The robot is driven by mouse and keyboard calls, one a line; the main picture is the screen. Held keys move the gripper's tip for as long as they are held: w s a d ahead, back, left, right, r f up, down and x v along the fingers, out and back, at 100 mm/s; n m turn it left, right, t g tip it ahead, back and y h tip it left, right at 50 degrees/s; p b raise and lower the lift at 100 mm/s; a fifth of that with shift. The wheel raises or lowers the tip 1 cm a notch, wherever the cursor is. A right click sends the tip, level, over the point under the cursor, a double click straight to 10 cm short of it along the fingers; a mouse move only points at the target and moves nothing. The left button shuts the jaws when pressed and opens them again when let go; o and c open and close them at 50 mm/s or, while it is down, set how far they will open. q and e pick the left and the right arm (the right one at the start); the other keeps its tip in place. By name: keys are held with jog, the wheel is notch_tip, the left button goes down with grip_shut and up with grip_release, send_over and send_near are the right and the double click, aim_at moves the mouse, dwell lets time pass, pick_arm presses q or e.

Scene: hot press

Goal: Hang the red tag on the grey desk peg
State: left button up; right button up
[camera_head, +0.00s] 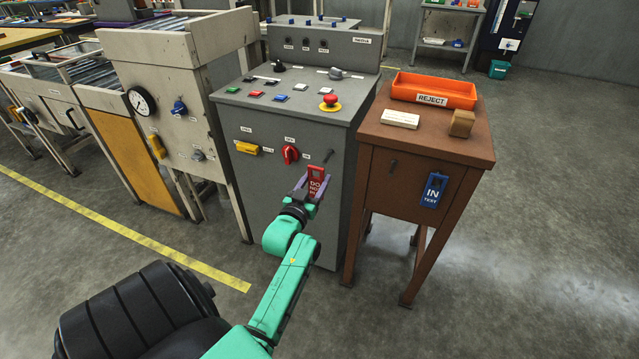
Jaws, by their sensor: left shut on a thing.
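The red tag (316,183) with white lettering is held upright in my left gripper (309,196), which is shut on it. The grey desk (270,205) stands behind it. A short dark peg (328,156) sticks out of the desk's front, just above and slightly right of the tag's top. The tag appears apart from the peg, though the depth between them is hard to judge. My right gripper is not in view.
A red knob (290,154) and yellow handle (247,148) sit left of the peg. The brown stand (440,145) at right has another peg (392,166), a hanging blue tag (434,190) and an orange reject tray (433,87). The floor at right is clear.

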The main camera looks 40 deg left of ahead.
aim_at(331, 159)
pick_arm(q)
jog(key=shift+w+a+f, duration=0.15)
jog(key=shift+w, duration=0.15)
jog(key=shift+w+a+f+b, duration=0.2)
jog(key=shift+w+a+b, duration=0.1)
jog(key=shift+w+b, duration=0.4)
jog(key=shift+b+x, duration=0.75)
jog(key=shift+x, duration=0.05)
jog(key=b+x, duration=0.2)
jog(key=x, duration=0.1)
jog(key=f+b+x, duration=0.1)
jog(key=b+x, duration=0.1)
jog(key=shift+w, duration=0.2)
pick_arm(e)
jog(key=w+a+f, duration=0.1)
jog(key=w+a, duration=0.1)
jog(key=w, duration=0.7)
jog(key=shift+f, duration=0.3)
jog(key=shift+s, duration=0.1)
